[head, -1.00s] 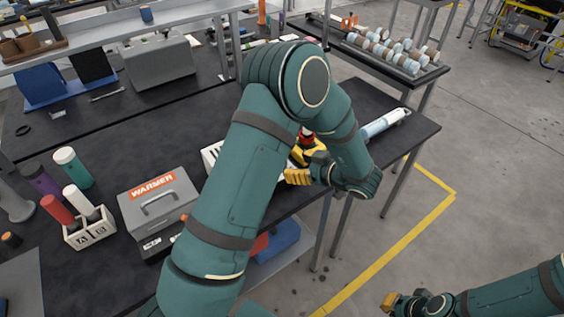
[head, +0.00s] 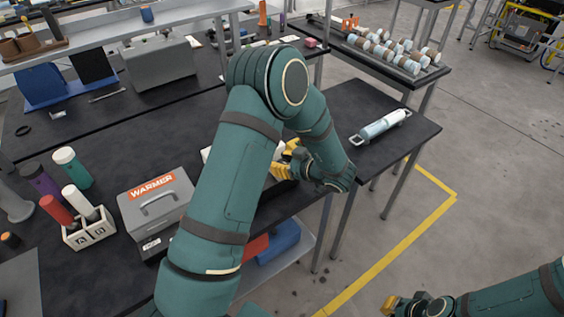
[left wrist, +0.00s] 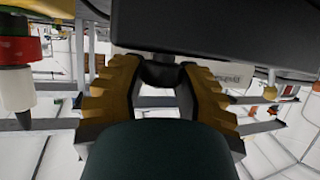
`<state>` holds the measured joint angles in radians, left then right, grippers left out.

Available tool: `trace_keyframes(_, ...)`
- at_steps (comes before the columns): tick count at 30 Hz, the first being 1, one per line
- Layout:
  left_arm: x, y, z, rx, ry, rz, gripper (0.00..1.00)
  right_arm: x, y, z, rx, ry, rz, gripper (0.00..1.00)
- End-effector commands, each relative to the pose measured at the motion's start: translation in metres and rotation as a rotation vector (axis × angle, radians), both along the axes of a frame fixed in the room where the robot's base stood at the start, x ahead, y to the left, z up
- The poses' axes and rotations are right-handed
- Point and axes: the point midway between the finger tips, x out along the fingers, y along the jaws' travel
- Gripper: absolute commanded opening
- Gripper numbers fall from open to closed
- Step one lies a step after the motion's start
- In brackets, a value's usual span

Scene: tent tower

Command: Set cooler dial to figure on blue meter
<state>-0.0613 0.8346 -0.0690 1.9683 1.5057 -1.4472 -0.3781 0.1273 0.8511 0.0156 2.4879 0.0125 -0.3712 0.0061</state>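My left gripper (head: 284,162) is at the front edge of the dark bench, its yellow fingers spread apart. In the left wrist view the fingers (left wrist: 160,92) stand on either side of a dark rounded piece (left wrist: 160,72) under a black box-like body (left wrist: 215,30). I cannot tell whether they touch it or whether it is the dial. No cooler label or blue meter can be made out; my left arm hides part of the bench. A white object (head: 207,153) shows partly behind that arm. My right gripper (head: 392,303) is low at the right, away from the bench, its fingers unclear.
A grey WARMER box (head: 160,205) stands left of my left arm. A white holder (head: 90,232) with red and white cylinders is beside it. A pale blue tube with handles (head: 382,125) lies on the right bench end. Floor at right is mostly clear.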

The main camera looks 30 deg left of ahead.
Motion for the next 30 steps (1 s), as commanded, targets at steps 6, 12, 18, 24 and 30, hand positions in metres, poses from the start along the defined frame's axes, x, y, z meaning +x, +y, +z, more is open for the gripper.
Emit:
trace_keyframes(6, 0.0, 0.0, 0.0, -0.001, 0.001, -0.007, 0.0, 0.0, 0.0, 0.001, 0.0, -0.001, 0.0, 0.0)
trace_keyframes(12, -0.001, 0.0, 0.001, -0.001, 0.003, -0.069, 0.0, 0.002, 0.0, 0.006, 0.0, -0.003, -0.002, 0.0)
trace_keyframes(18, -0.001, -0.001, 0.001, -0.001, 0.005, -0.196, 0.0, 0.004, -0.001, 0.012, -0.002, -0.009, -0.007, 0.0)
trace_keyframes(24, -0.001, 0.0, -0.001, -0.002, 0.003, -0.333, 0.0, 0.005, -0.001, 0.013, -0.002, -0.011, -0.008, 0.0)
trace_keyframes(30, -0.001, -0.001, -0.001, -0.002, 0.003, -0.444, 0.0, 0.004, -0.001, 0.011, -0.002, -0.009, -0.007, 0.0)
